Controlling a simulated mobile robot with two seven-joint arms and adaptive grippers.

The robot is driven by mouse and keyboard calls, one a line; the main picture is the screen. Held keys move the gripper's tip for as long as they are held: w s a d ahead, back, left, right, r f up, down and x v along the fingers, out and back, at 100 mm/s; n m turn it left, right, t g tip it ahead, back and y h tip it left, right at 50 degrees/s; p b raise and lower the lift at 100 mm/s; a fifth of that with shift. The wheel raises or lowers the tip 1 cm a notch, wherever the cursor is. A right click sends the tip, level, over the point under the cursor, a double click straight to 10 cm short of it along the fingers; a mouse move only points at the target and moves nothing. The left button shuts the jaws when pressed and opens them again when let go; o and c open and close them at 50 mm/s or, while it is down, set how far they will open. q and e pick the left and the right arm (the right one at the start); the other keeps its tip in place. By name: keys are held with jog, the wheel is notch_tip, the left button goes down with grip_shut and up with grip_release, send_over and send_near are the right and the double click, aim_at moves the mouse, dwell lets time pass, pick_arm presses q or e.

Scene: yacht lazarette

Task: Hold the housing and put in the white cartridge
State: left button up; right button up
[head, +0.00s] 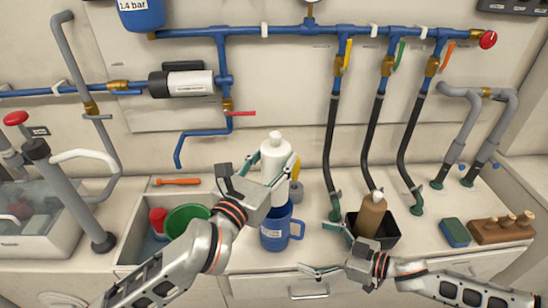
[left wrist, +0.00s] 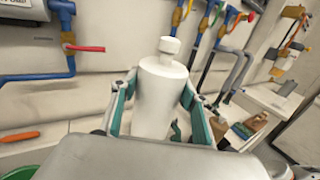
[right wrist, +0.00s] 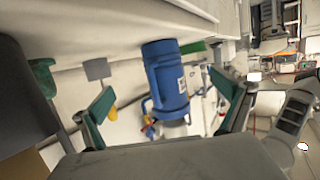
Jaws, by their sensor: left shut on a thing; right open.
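The white cartridge (head: 274,150) stands upright between the fingers of my left gripper (head: 272,178), which is shut on it. In the left wrist view the cartridge (left wrist: 160,95) shows with its narrow cap upward. The blue housing (head: 273,240), with a handle and a label, stands on the counter just below the cartridge. My right gripper (head: 326,251) is open and empty, to the right of the housing. The housing (right wrist: 167,80) appears between its fingers in the right wrist view, apart from them.
A brown cartridge (head: 370,215) stands in a black tray (head: 388,238) behind my right gripper. A sink with a green bowl (head: 187,221) is at left. Hoses hang behind.

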aim_at(288, 239)
jog(key=shift+w+d+f, duration=0.1)
jog(key=shift+f, duration=0.25)
jog(key=shift+w+a+f, duration=0.15)
jog(key=shift+a+f, duration=0.05)
jog(key=shift+f, duration=0.05)
jog(key=shift+x, duration=4.75)
jog(key=shift+f, duration=0.1)
jog(key=c, duration=1.7)
jog(key=o, duration=1.1)
jog(key=shift+c, duration=0.2)
jog(key=shift+d, duration=0.15)
